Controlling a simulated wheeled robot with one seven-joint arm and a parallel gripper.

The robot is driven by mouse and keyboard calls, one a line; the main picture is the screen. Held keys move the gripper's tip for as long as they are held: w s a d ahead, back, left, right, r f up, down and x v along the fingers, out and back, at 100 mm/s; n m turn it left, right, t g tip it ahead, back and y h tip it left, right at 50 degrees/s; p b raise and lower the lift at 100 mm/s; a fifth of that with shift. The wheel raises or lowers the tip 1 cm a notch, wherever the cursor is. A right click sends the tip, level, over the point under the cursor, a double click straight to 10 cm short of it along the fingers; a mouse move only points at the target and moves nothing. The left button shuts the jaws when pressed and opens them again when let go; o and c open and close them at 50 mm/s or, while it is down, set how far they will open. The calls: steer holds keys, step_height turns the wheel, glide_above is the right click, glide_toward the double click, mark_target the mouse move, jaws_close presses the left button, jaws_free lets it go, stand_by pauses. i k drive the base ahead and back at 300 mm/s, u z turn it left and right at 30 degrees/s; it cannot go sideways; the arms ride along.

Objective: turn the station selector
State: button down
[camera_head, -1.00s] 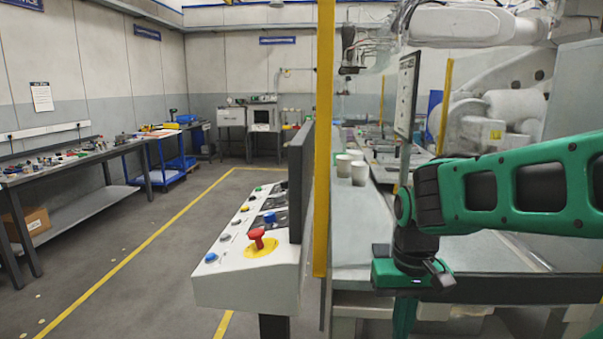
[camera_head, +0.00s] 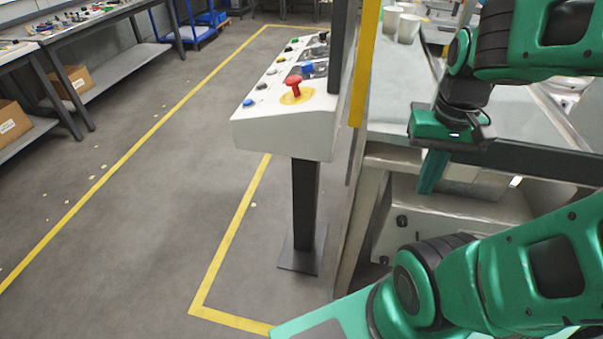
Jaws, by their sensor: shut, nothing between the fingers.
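The control console (camera_head: 285,132) is a white sloped box on a dark post left of my gripper. A red mushroom button (camera_head: 295,87) stands on its yellow disc near the front end. Behind it a blue knob (camera_head: 308,68) sits on a dark plate; it may be the station selector, but I see no readable label. Its pointing direction is too small to tell. My gripper (camera_head: 428,186) hangs fingers down, shut and empty, to the right of the console and apart from it, in front of the grey bench.
A yellow upright post (camera_head: 364,68) and a dark panel (camera_head: 342,45) stand between the console and my gripper. The grey bench (camera_head: 400,97) with white cups (camera_head: 408,28) is behind. The floor (camera_head: 165,205) left of the console is clear, marked by yellow lines.

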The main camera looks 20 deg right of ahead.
mark_target(322, 35)
steer(key=u, duration=0.65)
steer(key=k, duration=0.8)
steer(key=u, duration=0.95)
steer(key=k, duration=0.55)
steer(key=u, duration=0.25)
steer(key=i, duration=2.1)
steer(key=z, duration=0.55)
steer(key=i, duration=1.25)
steer(key=z, duration=0.9)
steer(key=i, duration=1.05)
steer(key=z, duration=0.75)
